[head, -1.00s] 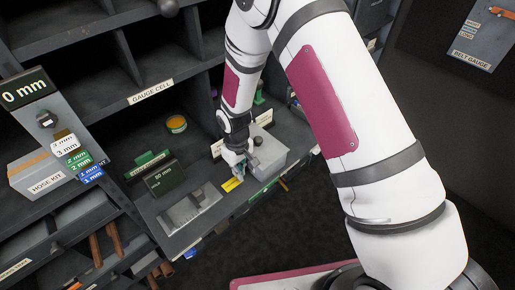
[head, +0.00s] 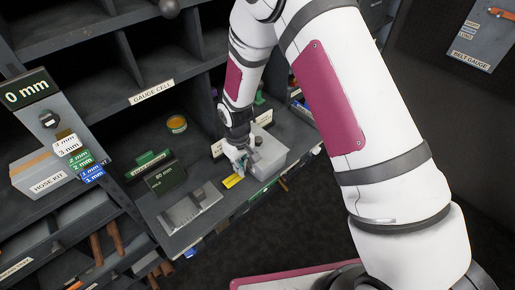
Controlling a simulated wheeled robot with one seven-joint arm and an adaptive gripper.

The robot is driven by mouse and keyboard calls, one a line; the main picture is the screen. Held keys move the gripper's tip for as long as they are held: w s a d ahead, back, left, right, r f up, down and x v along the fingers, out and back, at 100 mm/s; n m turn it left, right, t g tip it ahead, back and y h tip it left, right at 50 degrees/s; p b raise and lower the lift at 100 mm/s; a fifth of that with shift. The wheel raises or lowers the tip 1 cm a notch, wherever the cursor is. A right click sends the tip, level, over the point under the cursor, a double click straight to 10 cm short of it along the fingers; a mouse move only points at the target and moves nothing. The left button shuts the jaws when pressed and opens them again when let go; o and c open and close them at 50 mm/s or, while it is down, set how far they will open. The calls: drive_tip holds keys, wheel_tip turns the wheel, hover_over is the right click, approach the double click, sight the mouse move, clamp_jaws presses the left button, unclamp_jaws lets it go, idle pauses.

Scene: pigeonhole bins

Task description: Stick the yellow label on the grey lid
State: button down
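The yellow label (head: 233,181) is a small strip at the front of the shelf, just below and left of my gripper (head: 243,168). My gripper points down beside the left side of a light grey box with a flat grey lid (head: 268,154). The fingers are small and partly merge with the box's edge. I cannot tell whether they are open or shut, or whether they touch the label. My wrist hides part of the lid's back left.
A flat metal plate (head: 190,209) lies left of the label. Upright dividers flank the cell, and the shelf's front edge is close to my gripper.

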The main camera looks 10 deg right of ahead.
drive_tip(key=shift+r, duration=0.1)
idle(0.3)
drive_tip(key=shift+r+p, duration=0.65)
drive_tip(key=shift+r, duration=1.85)
